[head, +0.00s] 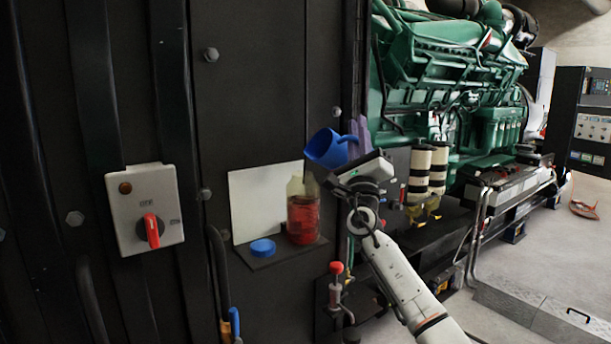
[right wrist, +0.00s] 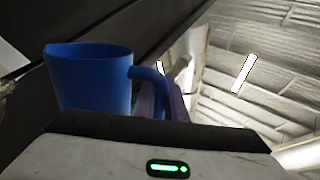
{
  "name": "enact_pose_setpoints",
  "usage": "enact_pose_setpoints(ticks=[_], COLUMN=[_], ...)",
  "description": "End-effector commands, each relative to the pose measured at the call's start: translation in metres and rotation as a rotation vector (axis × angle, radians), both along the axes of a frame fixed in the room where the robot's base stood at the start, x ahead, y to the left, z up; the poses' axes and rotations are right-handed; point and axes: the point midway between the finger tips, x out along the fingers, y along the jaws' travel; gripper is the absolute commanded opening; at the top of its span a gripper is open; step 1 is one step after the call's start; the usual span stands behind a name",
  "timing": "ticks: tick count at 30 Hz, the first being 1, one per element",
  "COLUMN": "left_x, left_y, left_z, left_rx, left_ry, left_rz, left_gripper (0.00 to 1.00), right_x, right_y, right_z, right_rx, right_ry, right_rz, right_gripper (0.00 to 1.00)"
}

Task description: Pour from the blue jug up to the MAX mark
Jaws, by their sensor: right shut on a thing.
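The blue jug (head: 325,149) is tilted to the left, above and slightly right of the clear reservoir (head: 296,187). The reservoir stands on a small dark shelf and holds red liquid in its lower part. I cannot make out the MAX mark or a clear stream. My right gripper (head: 359,134) has purple fingers and is shut on the jug's handle. The jug (right wrist: 92,82) also shows in the right wrist view, with the fingers (right wrist: 165,102) at its handle. The jug's inside is hidden there. My left gripper is not in view.
A blue cap (head: 262,247) lies on the shelf (head: 284,257) left of the reservoir, before a white panel (head: 262,196). A switch box (head: 144,208) with a red knob is on the dark wall at left. A green engine (head: 445,70) stands behind at right.

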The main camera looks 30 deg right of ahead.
Motion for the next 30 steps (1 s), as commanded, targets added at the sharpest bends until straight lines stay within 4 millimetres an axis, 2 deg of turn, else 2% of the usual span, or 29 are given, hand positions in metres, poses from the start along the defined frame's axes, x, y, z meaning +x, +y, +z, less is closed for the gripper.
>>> enact_pose_setpoints(ticks=[23, 30], left_x=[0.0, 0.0], left_y=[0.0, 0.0], left_z=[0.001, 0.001], left_rx=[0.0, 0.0], left_ry=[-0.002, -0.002], left_rz=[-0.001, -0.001], left_gripper=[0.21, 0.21], right_x=[0.0, 0.001], right_y=[0.0, -0.006], right_z=[0.0, -0.013], right_rx=[0.006, 0.128], right_ry=[-0.002, 0.005], right_rz=[0.0, 0.003], right_gripper=[0.0, 0.0])
